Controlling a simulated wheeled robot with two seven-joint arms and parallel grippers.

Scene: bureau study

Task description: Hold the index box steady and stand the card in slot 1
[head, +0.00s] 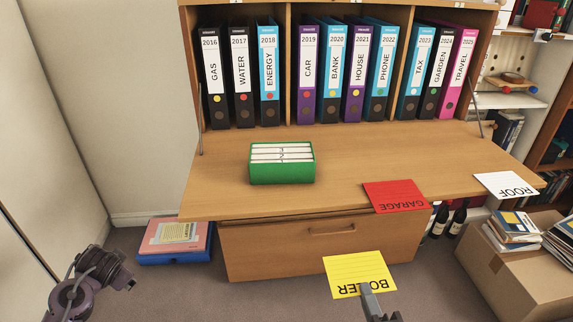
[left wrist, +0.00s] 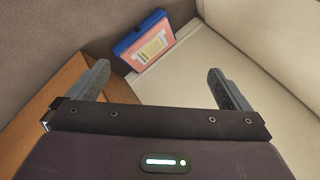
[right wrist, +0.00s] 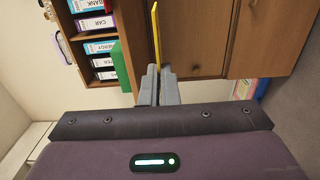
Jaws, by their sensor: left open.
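The green index box (head: 282,174) sits on the fold-down wooden desk surface, left of centre, with several white numbered dividers in it. It shows partly as a green patch in the right wrist view (right wrist: 119,66). My right gripper (head: 371,291) is shut on the lower edge of a yellow BOILER card (head: 352,270), its lettering upside down. The card is held in front of the desk edge and appears edge-on in the right wrist view (right wrist: 155,35). My left gripper (left wrist: 163,84) is open and empty, off the desk at lower left, apart from the box.
A red GARAGE card (head: 395,195) lies at the desk's front edge and a white ROOF card (head: 503,185) at its right corner. Labelled binders (head: 335,75) fill the shelf behind. A cardboard box (head: 500,270) with books stands right; folders (head: 175,240) lie on the floor left.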

